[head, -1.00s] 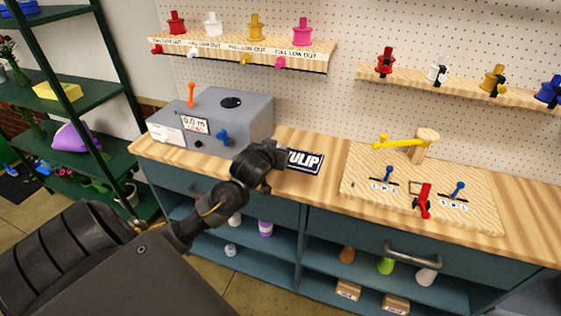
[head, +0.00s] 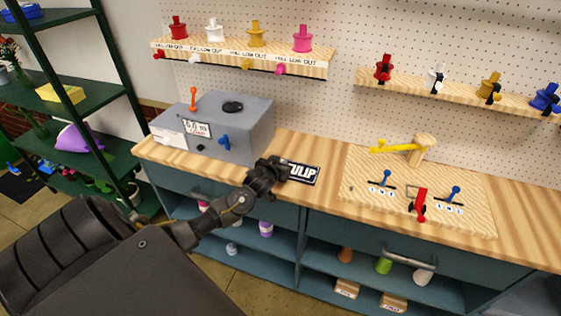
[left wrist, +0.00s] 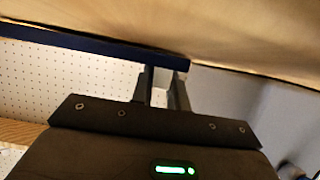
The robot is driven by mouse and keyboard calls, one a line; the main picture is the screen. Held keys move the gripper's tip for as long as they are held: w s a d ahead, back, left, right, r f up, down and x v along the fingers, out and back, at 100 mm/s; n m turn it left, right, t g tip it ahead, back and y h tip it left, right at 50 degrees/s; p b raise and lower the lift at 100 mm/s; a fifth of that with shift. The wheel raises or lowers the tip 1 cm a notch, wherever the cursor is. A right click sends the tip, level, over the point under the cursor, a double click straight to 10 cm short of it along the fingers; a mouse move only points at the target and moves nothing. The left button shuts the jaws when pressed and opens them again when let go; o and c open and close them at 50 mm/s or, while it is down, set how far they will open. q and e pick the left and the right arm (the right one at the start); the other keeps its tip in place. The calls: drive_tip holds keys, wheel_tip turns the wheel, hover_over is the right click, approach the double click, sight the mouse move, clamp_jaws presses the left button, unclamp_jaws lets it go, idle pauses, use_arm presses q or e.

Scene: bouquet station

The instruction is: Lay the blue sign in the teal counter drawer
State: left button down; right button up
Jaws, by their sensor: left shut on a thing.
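The blue sign (head: 304,174), dark blue with white letters reading "ULIP" in view, is near the middle of the wooden counter in the head view. My left gripper (head: 279,171) is shut on its left end and hides part of it. In the left wrist view the sign shows as a dark blue strip (left wrist: 95,44) at the fingertips (left wrist: 160,72). I cannot tell whether the sign touches the counter. The teal counter has a right drawer front (head: 345,232) with a grey handle (head: 410,260); it looks closed. My right gripper is not in view.
A grey machine (head: 235,125) stands left of the sign. A wooden board (head: 365,165) with levers lies to its right. Open shelves below the counter hold several bottles and boxes. A green rack (head: 75,105) stands at far left. Counter between machine and board is mostly clear.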

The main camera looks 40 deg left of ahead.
use_arm(q)
drive_tip(key=shift+f, duration=0.1)
drive_tip(key=c, duration=1.8)
unclamp_jaws()
drive_tip(key=shift+f, duration=0.1)
drive_tip(key=o, duration=0.4)
drive_tip(key=shift+o, duration=0.2)
